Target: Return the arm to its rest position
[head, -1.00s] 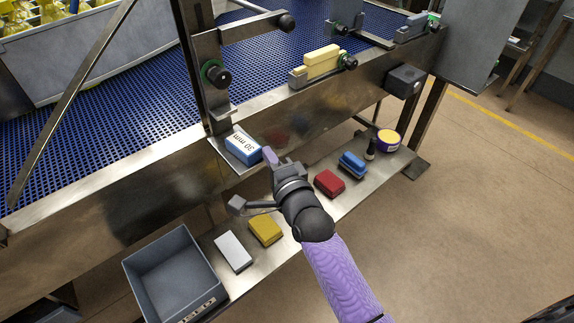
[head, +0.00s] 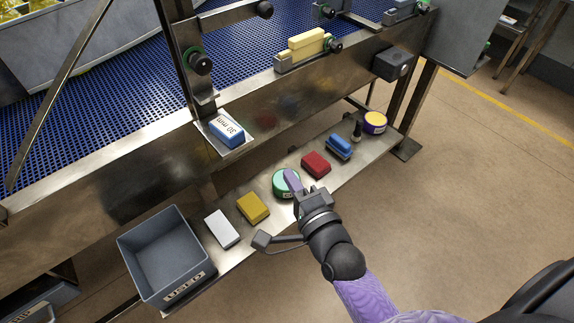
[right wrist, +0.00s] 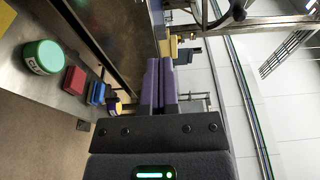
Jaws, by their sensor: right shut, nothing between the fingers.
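My right gripper (head: 292,180) is shut and empty. In the head view it appears in front of the lower shelf, its purple fingers overlapping a green round tin (head: 280,190). In the right wrist view the two purple fingers (right wrist: 160,82) lie side by side, and the tin (right wrist: 43,57) stands apart from them. A blue block (head: 226,130) marked "30 mm" sits on a small metal ledge at the conveyor's side, clear of the gripper. My left gripper is not in view.
The lower shelf (head: 195,262) holds a grey bin (head: 163,296) marked "USED", a white block (head: 222,229), a yellow block (head: 253,208), a red block (head: 316,165), a blue block (head: 340,147) and a purple-yellow tin (head: 375,122). The floor at the right is open.

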